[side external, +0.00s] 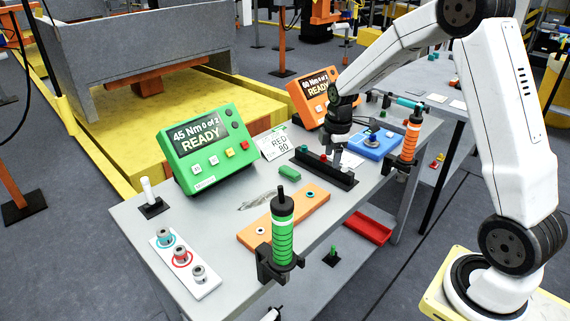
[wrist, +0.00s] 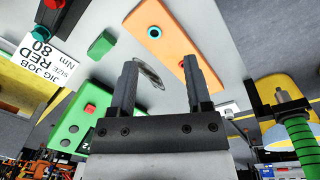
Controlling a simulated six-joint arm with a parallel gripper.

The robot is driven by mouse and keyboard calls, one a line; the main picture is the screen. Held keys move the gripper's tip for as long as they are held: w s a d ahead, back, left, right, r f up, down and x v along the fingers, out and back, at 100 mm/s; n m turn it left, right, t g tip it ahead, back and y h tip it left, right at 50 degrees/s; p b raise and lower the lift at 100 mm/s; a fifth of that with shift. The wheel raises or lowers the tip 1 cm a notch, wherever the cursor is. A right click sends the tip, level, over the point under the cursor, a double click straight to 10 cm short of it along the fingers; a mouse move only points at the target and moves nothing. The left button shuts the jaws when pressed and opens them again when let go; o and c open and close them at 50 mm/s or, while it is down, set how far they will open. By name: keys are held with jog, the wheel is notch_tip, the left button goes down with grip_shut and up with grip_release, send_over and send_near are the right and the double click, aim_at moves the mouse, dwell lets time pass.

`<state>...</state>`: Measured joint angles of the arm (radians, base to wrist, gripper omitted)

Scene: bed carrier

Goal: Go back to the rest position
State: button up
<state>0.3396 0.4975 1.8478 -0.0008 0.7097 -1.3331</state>
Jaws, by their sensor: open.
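My gripper (side external: 335,156) hangs from my arm over the back right part of the grey table, above or just behind the black rack (side external: 324,170); its exact height is unclear. In the wrist view, the two fingers of my gripper (wrist: 162,82) stand apart with nothing between them. Past the fingers I see the tabletop, the orange plate (wrist: 166,28) and a small green block (wrist: 102,45).
A green controller (side external: 206,155) and an orange controller (side external: 312,98) read READY. A green screwdriver (side external: 282,235) and an orange one (side external: 411,138) stand upright in holders. A blue tray (side external: 375,145) sits near my gripper. A white socket plate (side external: 185,264) lies front left.

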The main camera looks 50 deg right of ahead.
jog(key=s+a+m+t, duration=0.1)
jog(key=s+a+m, duration=1)
jog(key=s+a, duration=0.4)
jog(key=shift+r+t, duration=0.2)
jog(key=shift+t, duration=0.1)
